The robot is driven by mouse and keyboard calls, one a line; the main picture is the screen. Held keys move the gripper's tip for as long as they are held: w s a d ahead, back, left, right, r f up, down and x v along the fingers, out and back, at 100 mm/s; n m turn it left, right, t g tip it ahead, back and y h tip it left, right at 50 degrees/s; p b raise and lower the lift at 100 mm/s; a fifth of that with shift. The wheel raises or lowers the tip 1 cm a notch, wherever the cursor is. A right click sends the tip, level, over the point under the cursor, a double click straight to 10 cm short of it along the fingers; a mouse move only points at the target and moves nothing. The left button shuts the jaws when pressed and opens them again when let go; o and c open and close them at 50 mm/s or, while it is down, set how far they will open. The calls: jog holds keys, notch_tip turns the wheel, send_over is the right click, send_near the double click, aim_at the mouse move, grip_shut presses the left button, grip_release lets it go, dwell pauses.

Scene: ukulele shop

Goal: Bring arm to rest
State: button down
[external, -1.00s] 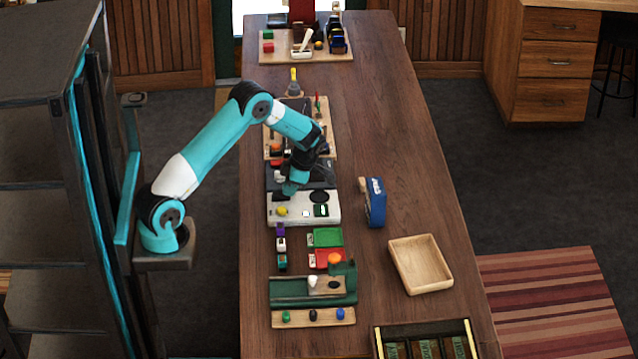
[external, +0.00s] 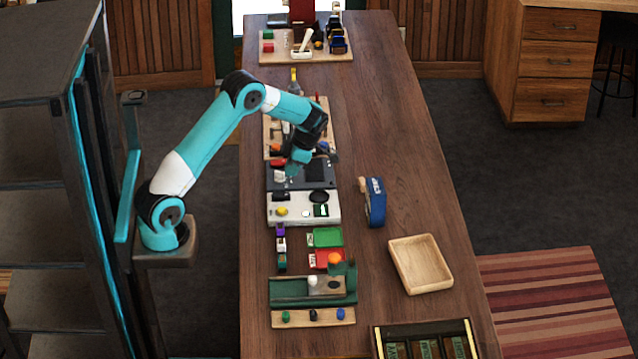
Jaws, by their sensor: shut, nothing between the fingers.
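My gripper (external: 296,166) is at the end of my teal, white and black arm, above the dark panel (external: 320,172) on the long wooden table (external: 385,130). It points down and is shut with nothing in it. It looks apart from the panel, though the exact gap is hard to judge. The fingertips are small and partly blend with the dark panel behind them.
A white panel (external: 290,217) lies in front of the dark one. Green (external: 327,237) and red trays (external: 324,259), a wooden tray (external: 420,264) and a blue item (external: 376,205) are nearby. A wooden board (external: 298,140) with small parts lies behind. The table's right side is mostly clear.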

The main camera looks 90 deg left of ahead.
jog(key=w+v, duration=0.1)
jog(key=v, duration=0.5)
jog(key=s+d+r+m+t+y, duration=0.1)
jog(key=s+d+r+m+y, duration=0.1)
jog(key=s+d+r+m, duration=0.55)
jog(key=s+d+m+t+y, duration=0.1)
jog(key=s+d+m, duration=0.3)
jog(key=m, duration=0.6)
jog(key=s+d+m+t+y, duration=0.1)
jog(key=s+d+m, duration=0.3)
jog(key=s+m, duration=0.5)
jog(key=shift+s+m+t+b, duration=0.2)
jog(key=shift+m+t+b, duration=0.35)
jog(key=shift+m, duration=0.7)
